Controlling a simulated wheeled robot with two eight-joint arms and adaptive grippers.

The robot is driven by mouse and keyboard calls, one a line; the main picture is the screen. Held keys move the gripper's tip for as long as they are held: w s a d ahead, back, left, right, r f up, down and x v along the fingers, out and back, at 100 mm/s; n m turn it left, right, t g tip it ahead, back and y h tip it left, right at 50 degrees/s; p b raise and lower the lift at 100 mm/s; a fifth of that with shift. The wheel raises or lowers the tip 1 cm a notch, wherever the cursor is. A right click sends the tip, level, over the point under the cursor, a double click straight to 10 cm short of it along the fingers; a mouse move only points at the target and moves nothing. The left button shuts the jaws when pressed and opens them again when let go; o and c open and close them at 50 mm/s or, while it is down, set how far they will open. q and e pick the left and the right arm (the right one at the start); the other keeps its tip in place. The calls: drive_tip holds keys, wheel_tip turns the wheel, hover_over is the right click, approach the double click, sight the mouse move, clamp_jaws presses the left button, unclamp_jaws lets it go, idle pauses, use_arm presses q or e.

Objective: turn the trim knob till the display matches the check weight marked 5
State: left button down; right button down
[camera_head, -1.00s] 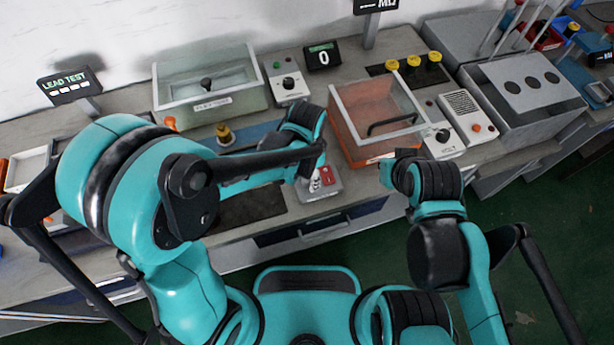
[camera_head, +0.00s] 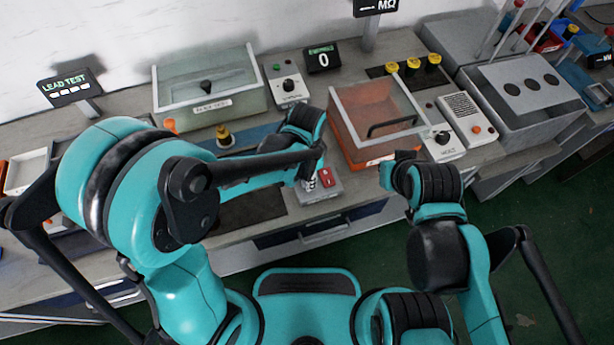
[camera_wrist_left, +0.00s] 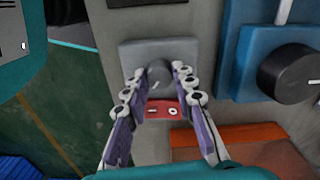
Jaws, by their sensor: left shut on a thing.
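My left gripper (camera_head: 310,178) is at a small grey box (camera_head: 328,190) with a red rocker switch at the front of the bench. In the left wrist view, the fingers (camera_wrist_left: 157,85) are shut on the sides of a grey round knob (camera_wrist_left: 158,72) on that box. A light pointer mark shows on the knob. A black display (camera_head: 323,59) at the back reads 0, with small green text above. I see no weight marked 5. My right gripper (camera_head: 388,172) is by the bench's front edge; its fingers are mostly hidden.
A clear lidded bin (camera_head: 211,90) and an orange bin (camera_head: 375,112) with a black handle flank the middle. A box with a dial (camera_head: 287,85) stands between them. A LEAD TEST sign (camera_head: 69,88) is at left. A larger black knob (camera_wrist_left: 288,73) is close right of the left gripper.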

use_arm(q)
drive_tip(key=m, duration=1)
drive_tip(key=shift+m+b, duration=0.3)
idle(0.4)
drive_tip(key=c, duration=1.2)
unclamp_jaws()
wheel_tip(320, 180, up, 12)
